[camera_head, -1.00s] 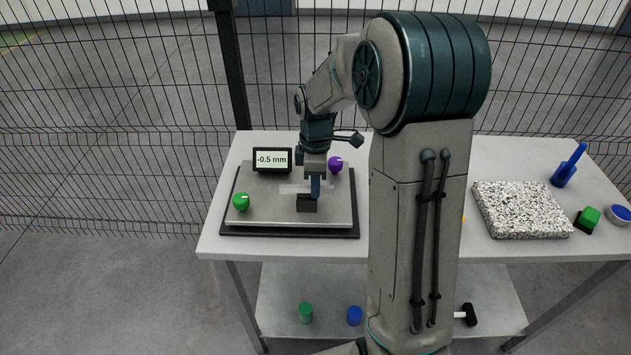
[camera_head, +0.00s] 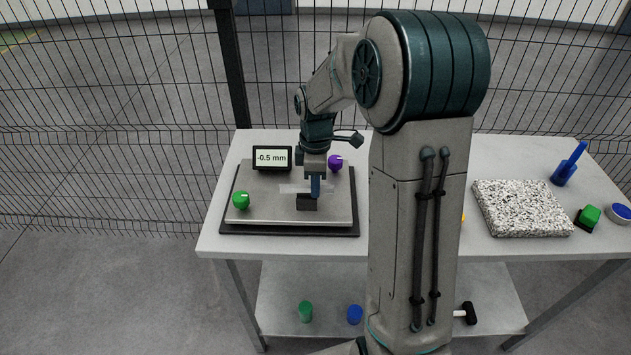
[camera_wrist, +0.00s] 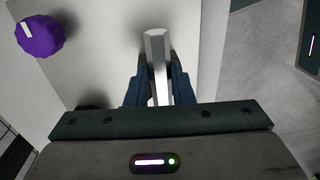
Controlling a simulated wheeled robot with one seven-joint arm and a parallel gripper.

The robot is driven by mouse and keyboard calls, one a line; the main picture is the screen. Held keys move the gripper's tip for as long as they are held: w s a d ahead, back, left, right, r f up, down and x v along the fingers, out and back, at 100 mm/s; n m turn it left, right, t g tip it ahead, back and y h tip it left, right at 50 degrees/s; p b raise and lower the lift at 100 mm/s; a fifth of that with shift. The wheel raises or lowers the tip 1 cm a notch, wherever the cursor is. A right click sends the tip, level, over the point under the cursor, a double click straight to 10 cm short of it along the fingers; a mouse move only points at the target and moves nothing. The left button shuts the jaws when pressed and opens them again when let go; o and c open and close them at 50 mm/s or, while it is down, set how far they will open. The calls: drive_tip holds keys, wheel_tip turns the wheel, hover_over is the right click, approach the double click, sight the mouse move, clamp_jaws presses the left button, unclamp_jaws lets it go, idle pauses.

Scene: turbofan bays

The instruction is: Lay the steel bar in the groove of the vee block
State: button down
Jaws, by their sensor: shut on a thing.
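The steel bar (camera_wrist: 157,50) is a bright hexagonal rod, seen end-on and lengthwise between my fingers in the wrist view. My gripper (camera_wrist: 159,88) is shut on it. In the head view my gripper (camera_head: 315,188) is low over the grey plate, just above or at a small dark block (camera_head: 306,202), which looks like the vee block. The bar is hard to make out in the head view. The groove is hidden there, and I cannot tell whether the bar touches the block.
The plate (camera_head: 250,213) also carries a green knob (camera_head: 241,201) and a purple knob (camera_head: 335,163), which also shows in the wrist view (camera_wrist: 40,35). A display (camera_head: 272,158) reading -0.5 mm stands behind.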

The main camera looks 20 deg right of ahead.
drive_tip(key=shift+f, duration=0.15)
idle(0.3)
drive_tip(key=c, duration=1.2)
unclamp_jaws()
drive_tip(key=shift+s, duration=0.2)
drive_tip(key=o, duration=0.4)
drive_tip(key=shift+f, duration=0.15)
drive_tip(key=shift+c, duration=0.2)
drive_tip(key=shift+w+r+p, duration=0.15)
drive_tip(key=shift+r+p, duration=2.5)
drive_tip(key=shift+r, duration=1.05)
